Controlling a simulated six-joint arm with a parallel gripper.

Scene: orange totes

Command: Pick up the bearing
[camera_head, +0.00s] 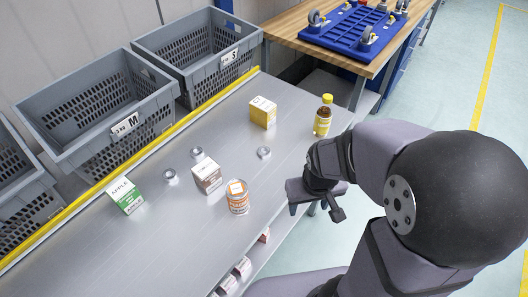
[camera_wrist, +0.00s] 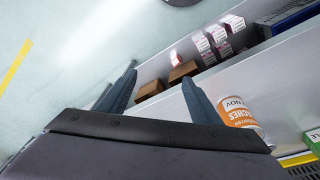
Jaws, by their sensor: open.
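Three small silvery metal rings that look like bearings lie apart on the grey metal table in the head view. One bearing (camera_head: 264,152) is right of the boxes, a second bearing (camera_head: 197,152) is just behind the brown-and-white box, and a third bearing (camera_head: 170,175) is to its left. My gripper (camera_head: 315,207) is open and empty by the table's right front edge, to the right of and nearer than all three. In the wrist view, my gripper (camera_wrist: 159,85) has its fingers spread with nothing between them; no bearing is visible there.
The table (camera_head: 110,240) holds a brown-and-white box (camera_head: 207,175), an orange-labelled can (camera_head: 238,198), a green-and-white apple carton (camera_head: 124,196), a yellow box (camera_head: 263,112) and a yellow-capped bottle (camera_head: 323,117). Grey crates (camera_head: 100,110) line the back edge. Small cartons (camera_wrist: 201,42) sit on a lower shelf.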

